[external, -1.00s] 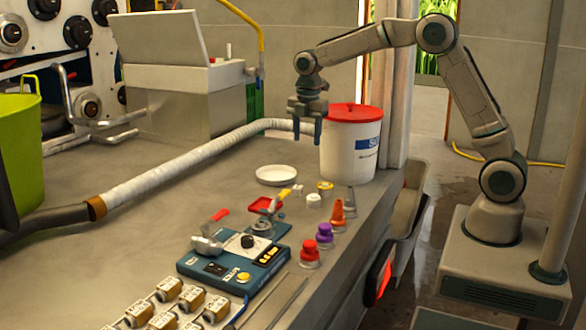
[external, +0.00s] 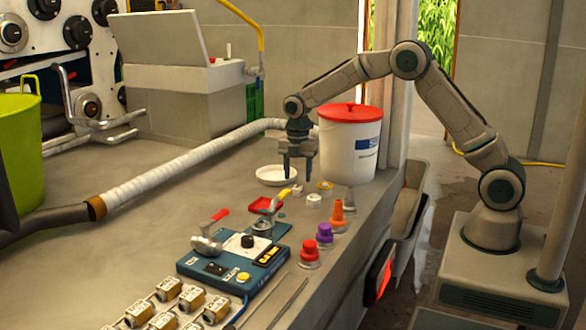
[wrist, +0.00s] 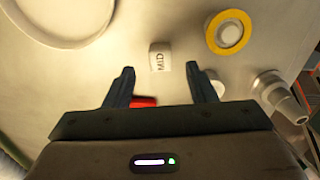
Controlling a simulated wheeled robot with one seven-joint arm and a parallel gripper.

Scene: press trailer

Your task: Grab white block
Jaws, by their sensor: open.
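The white block (wrist: 160,57) shows in the wrist view as a small cube with "MID" on its face. It lies on the table ahead of my gripper (wrist: 166,88), roughly midway between the lines of the two fingers and beyond their tips. In the external view my gripper (external: 299,174) points down above the table, in front of the white bucket. Its fingers are apart with nothing between them.
A white dish (external: 277,175) lies behind left of my gripper. A yellow ring (wrist: 228,33) lies right of the block. The red-lidded bucket (external: 349,150) stands close at right. A red tray (external: 264,206), an orange cone (external: 337,216) and coloured knobs stand nearer the front.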

